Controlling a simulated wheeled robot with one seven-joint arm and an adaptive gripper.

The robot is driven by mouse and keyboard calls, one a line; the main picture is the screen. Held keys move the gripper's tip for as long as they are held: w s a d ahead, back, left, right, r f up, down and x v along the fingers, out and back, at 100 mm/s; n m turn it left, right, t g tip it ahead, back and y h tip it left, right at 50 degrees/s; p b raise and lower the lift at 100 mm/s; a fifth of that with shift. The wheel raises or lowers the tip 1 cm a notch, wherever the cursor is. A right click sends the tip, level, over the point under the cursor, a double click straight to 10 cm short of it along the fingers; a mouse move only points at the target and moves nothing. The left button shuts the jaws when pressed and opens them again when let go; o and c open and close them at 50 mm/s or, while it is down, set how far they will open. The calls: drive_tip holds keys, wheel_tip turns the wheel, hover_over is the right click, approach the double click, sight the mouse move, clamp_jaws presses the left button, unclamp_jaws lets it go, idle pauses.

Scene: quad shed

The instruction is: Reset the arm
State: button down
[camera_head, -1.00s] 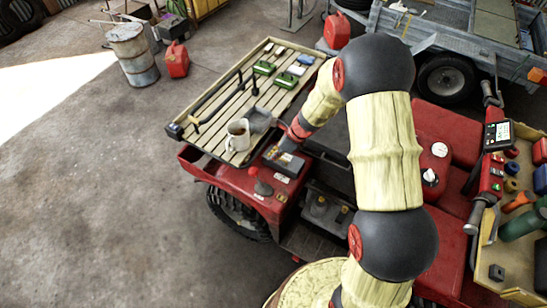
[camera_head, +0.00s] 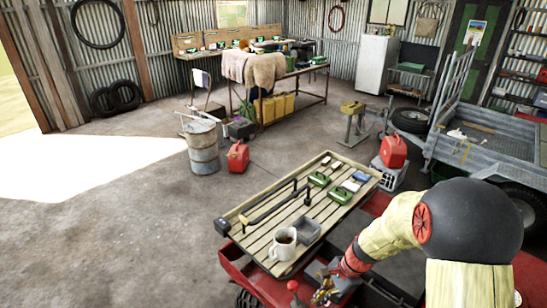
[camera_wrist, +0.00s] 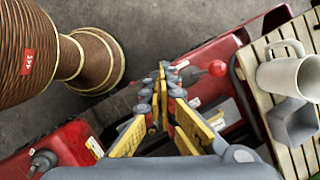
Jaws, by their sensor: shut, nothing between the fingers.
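My arm reaches in from the lower right of the head view. My gripper (camera_head: 325,290) is at the lower edge of that view, over the red quad (camera_head: 245,268), close to the near end of the slatted rack. In the wrist view my gripper (camera_wrist: 163,68) has its yellow and grey fingers together at the tips, with nothing held. Below it lie red bodywork (camera_wrist: 205,62) and a red knob (camera_wrist: 217,68). A white mug (camera_wrist: 288,78) and a grey tray (camera_wrist: 292,122) stand on the slats to the right, apart from the fingers.
The slatted rack (camera_head: 258,232) also carries green boxes (camera_head: 318,179) and a dark long-handled tool (camera_head: 272,208). A drum (camera_head: 203,150), a red can (camera_head: 238,157) and a trailer (camera_head: 480,150) stand beyond. The concrete floor at left is clear.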

drive_tip(key=s+d+r+n+t+h+b, duration=0.2)
drive_tip(key=s+r+n+t+b, duration=0.1)
drive_tip(key=s+r+n+b, duration=0.3)
drive_tip(key=s+d+r+n+t+h+b, duration=0.2)
drive_tip(key=s+r+n+b, duration=0.5)
drive_tip(key=s+b, duration=0.3)
drive_tip(key=s, duration=0.3)
drive_tip(key=shift+s+n+t+b, duration=0.2)
drive_tip(key=shift+n+t+b, duration=0.15)
drive_tip(key=shift+n+t, duration=0.05)
